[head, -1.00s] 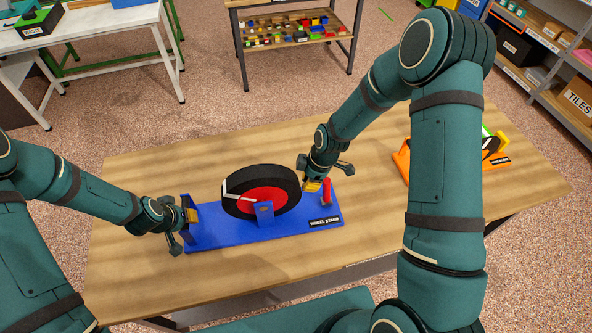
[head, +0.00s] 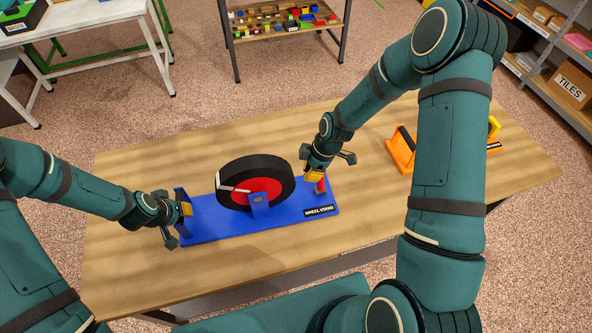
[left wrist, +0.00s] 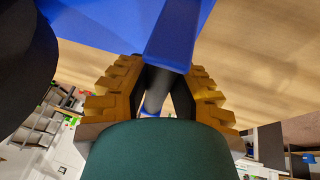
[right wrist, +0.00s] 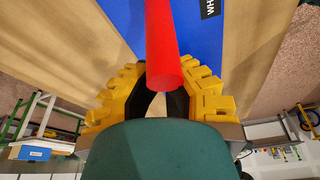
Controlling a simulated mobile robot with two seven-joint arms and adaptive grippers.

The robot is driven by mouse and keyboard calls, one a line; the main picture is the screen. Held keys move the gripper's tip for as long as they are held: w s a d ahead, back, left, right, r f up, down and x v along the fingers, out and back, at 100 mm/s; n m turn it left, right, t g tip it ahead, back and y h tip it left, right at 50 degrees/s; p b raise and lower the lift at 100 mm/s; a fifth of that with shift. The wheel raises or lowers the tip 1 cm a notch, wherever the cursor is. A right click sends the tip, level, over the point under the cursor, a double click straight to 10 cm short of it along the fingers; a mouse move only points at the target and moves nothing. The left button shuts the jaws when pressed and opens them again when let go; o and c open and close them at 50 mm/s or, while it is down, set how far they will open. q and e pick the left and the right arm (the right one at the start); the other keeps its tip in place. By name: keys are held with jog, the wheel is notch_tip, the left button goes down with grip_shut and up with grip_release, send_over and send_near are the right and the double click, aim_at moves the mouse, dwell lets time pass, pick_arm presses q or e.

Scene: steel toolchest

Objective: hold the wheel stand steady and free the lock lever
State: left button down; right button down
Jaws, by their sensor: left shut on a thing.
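The blue wheel stand (head: 285,219) lies flat on the wooden table and carries a black wheel (head: 262,166) with a red hub. My left gripper (head: 186,209) is shut on the upright at the stand's left end. In the left wrist view the blue upright (left wrist: 172,45) sits between the fingers. The red lock lever (head: 321,186) stands at the stand's right end, its top partly hidden by my right gripper (head: 316,174). In the right wrist view the red lever (right wrist: 160,45) lies between the open fingers; contact cannot be told.
The wooden table (head: 130,255) has free room in front of and behind the wheel stand. A shelf with coloured bricks (head: 285,22) stands beyond.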

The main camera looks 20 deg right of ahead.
jog(key=shift+d+r+y, duration=0.1)
jog(key=shift+d+y, duration=0.4)
jog(key=shift+d, duration=0.2)
jog(key=shift+d+y, duration=0.3)
pick_arm(q)
jog(key=shift+a, duration=0.1)
pick_arm(e)
jog(key=shift+s+d+r+y, duration=0.1)
jog(key=shift+d+y, duration=1.15)
jog(key=shift+y, duration=0.15)
jog(key=shift+d, duration=0.8)
jog(key=w+v, duration=0.1)
jog(key=v, duration=1)
jog(key=shift+s+a+r, duration=0.35)
jog(key=shift+s+r, duration=0.15)
